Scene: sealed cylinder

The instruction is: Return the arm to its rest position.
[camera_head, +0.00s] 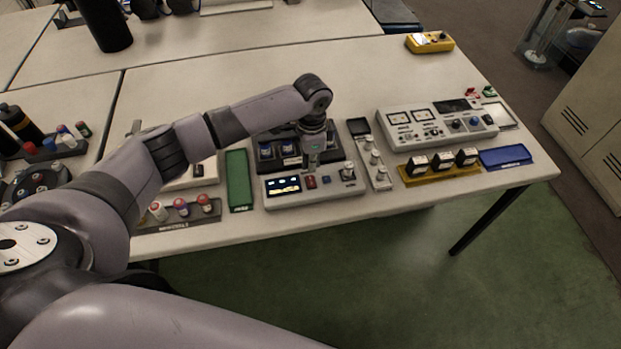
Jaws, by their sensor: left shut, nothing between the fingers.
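My left arm (170,150) reaches in from the left across the table, and its wrist bends down over the middle of the table. My left gripper (312,164) points down, shut and empty, just behind or above a white device (335,190) with a small lit display. I cannot tell whether it touches anything. A dark rack (264,139) with several blue-labelled containers stands beside and behind the gripper, partly hidden by it. My right gripper is not in view.
A green tray (238,180) and a rack of vials (182,213) lie left of the device. A grey control panel (436,124), yellow rack (441,174) and blue tray (505,157) are at right. The table's back middle is clear; a yellow meter (429,42) sits at the far edge.

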